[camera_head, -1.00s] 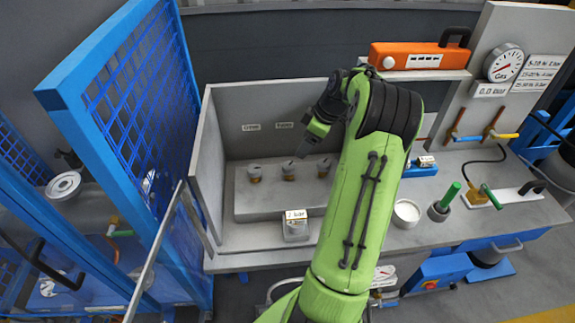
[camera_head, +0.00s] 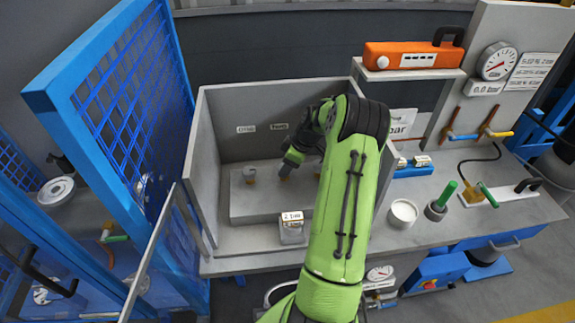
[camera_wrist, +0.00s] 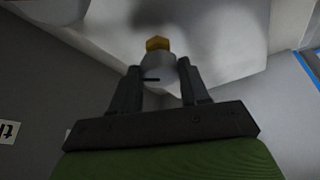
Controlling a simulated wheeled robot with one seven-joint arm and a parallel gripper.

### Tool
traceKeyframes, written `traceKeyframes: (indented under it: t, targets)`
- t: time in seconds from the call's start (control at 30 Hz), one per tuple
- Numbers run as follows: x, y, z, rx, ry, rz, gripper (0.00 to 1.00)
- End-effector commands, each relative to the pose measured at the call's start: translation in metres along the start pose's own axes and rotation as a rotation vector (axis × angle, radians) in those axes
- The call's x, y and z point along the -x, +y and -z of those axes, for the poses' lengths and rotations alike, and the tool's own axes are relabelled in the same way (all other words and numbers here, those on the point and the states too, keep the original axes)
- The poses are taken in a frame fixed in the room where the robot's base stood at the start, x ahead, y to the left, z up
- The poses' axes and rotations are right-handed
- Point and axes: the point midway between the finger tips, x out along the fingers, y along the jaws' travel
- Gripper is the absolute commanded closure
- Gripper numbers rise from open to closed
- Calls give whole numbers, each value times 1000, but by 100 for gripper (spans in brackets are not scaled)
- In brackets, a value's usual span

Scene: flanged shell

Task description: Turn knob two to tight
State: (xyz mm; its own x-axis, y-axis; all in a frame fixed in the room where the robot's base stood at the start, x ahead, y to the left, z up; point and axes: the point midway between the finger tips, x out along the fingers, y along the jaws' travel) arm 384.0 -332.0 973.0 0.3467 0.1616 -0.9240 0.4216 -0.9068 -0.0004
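A row of small knobs with grey caps and brass bases stands on the grey step inside the open-fronted booth. The left knob (camera_head: 249,174) is clear of my arm. The middle knob (camera_head: 285,171) is partly hidden under my gripper (camera_head: 291,160). The right end of the row is hidden behind my arm. In the wrist view a grey knob (camera_wrist: 158,71) with a brass nut sits between the tips of my gripper (camera_wrist: 159,72). The fingers stand apart, one on each side of it. Whether they touch it is not clear.
Two small labels, one of them (camera_head: 246,129) on the left, are on the booth's back wall. A small box with a card (camera_head: 291,228) stands in front of the step. The booth's side wall (camera_head: 205,165) is at the left. A white bowl (camera_head: 403,213) stands right of my arm.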

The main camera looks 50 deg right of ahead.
Motion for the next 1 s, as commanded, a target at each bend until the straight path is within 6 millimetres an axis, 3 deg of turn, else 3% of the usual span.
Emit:
traceKeyframes:
  t: [0.03, 0.17, 0.2, 0.57, 1.0]
  targets:
    - [0, 0, 0, 0, 0, 0, 65]
    - [0, 0, 0, 0, 0, -1, 84]
    - [0, 0, 0, 0, 0, -1, 85]
    - [-1, -1, 0, -74, 0, -33, 85]
    - [-2, -4, 0, -404, 1, -172, 85]
